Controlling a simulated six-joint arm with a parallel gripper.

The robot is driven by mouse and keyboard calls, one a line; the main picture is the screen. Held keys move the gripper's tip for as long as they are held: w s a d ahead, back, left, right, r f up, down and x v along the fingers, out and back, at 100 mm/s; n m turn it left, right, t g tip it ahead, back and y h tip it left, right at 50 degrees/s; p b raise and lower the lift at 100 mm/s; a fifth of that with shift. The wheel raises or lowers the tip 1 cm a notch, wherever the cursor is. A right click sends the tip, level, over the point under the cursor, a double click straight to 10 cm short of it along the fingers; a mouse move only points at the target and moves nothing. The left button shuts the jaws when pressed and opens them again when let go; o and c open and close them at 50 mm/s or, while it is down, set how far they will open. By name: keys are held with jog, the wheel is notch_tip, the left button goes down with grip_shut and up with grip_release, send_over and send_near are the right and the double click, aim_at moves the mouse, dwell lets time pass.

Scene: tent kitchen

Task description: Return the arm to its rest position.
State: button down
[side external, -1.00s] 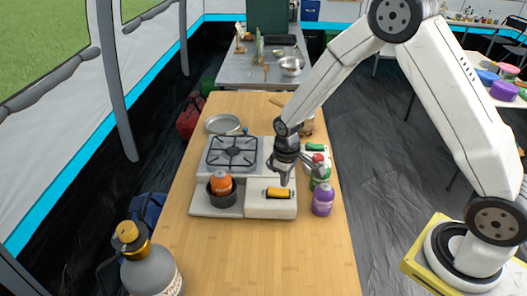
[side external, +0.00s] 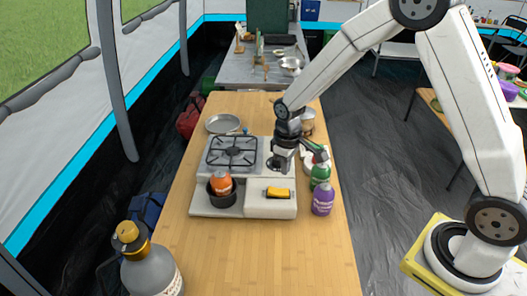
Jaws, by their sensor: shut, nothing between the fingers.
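My gripper (side external: 281,167) is shut and empty. It hangs above the right part of the white camp stove (side external: 213,198), pointing down, behind a yellow block (side external: 278,192) that lies on the stove's front right panel. My arm reaches in from the right, from its base on a yellow plate. An orange object (side external: 221,183) sits in a small black pot (side external: 222,198) on the stove's front left.
A purple bottle (side external: 323,199) and a green bottle (side external: 320,172) stand close to the right of my gripper. A metal plate (side external: 223,123) lies behind the stove. A grey gas bottle (side external: 150,272) stands front left. The front of the wooden table (side external: 262,252) is clear.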

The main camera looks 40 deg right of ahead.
jog(key=s+r+m+t, duration=0.1)
jog(key=s+r, duration=0.2)
jog(key=s, duration=0.4)
jog(key=s+d+r+m+t, duration=0.1)
jog(key=s+r+m, duration=0.1)
jog(key=s, duration=0.5)
jog(key=shift+s+r+t, duration=0.25)
jog(key=shift+r+t, duration=0.05)
jog(key=shift+r, duration=0.45)
